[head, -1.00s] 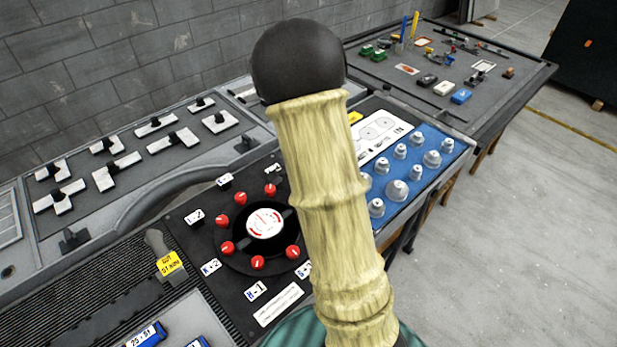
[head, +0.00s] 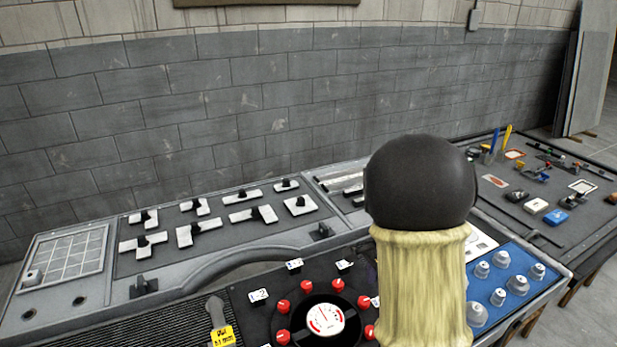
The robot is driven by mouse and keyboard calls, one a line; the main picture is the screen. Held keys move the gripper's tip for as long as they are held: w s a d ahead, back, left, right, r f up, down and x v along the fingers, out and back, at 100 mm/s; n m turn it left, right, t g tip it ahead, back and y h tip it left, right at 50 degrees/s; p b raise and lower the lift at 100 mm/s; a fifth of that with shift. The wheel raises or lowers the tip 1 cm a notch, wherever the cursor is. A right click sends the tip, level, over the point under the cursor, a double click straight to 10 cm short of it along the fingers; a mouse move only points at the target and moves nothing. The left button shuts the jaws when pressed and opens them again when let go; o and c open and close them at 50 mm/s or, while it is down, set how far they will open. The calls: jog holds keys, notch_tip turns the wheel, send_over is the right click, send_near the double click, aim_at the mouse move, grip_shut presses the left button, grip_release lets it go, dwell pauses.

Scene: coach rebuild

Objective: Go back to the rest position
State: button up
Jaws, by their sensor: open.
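My gripper is not in view. A part of my arm, pale yellow and wood-like with a rounded black end, stands upright in the right half of the head view. It hides part of the grey console (head: 215,262) behind it. The task names no object to handle. I cannot see whether anything is near my gripper.
The console carries a panel of black-knobbed white switches (head: 190,232), a round gauge (head: 325,319) ringed by red knobs, and a blue panel of grey knobs (head: 516,285). A dark table (head: 560,223) with small items stands at right. A grey block wall (head: 230,110) runs behind.

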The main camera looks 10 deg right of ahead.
jog(key=s+a+r+n+t, duration=0.1)
jog(key=s+a+n+t, duration=0.1)
jog(key=s+a+n, duration=0.8)
jog(key=n, duration=0.5)
jog(key=shift+s+a+t, duration=0.25)
jog(key=shift+a+t, duration=0.05)
jog(key=shift+a, duration=0.1)
jog(key=shift+r, duration=0.1)
dwell(1.1)
